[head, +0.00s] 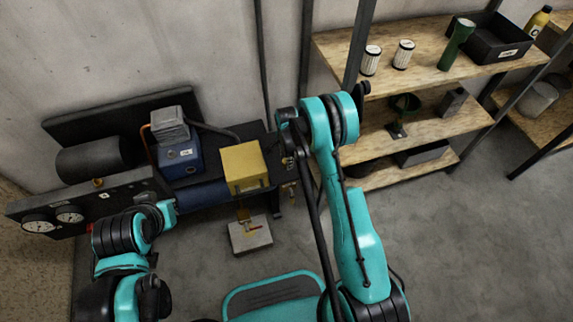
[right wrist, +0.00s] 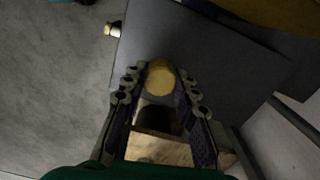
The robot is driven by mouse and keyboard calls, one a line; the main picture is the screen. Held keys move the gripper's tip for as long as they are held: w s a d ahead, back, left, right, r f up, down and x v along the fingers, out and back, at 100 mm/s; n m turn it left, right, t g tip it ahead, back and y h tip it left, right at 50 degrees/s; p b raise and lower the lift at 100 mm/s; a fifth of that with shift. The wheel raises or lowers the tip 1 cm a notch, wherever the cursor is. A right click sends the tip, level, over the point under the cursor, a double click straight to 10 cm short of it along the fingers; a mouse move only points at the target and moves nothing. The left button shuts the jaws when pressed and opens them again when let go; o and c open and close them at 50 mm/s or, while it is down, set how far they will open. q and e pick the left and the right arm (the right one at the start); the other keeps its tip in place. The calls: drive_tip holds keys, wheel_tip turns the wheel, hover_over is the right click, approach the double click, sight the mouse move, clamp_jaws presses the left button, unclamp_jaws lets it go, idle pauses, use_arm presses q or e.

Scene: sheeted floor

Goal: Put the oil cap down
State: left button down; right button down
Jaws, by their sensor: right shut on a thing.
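The oil cap appears to be the round, yellowish piece (right wrist: 160,80) between my right fingertips in the right wrist view. My right gripper (right wrist: 160,88) is shut on it, with one finger at each side. A dark grey flat surface lies behind the cap; I cannot tell whether they touch. In the head view my right gripper (head: 290,160) is small and partly hidden by its wrist, beside the yellow box (head: 243,166). The cap cannot be made out there. My left arm is at the lower left; its gripper (head: 165,208) is too unclear to read.
A dark machine bench with gauges (head: 68,214) and a blue unit (head: 180,160) stands against the wall. A grey block (head: 250,236) is on the floor in front.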

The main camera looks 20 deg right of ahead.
wheel_tip(320, 180, down, 2)
drive_tip(key=shift+f+b, duration=0.1)
drive_tip(key=shift+b, duration=0.2)
drive_tip(key=c, duration=1.6)
unclamp_jaws()
drive_tip(key=o, duration=0.4)
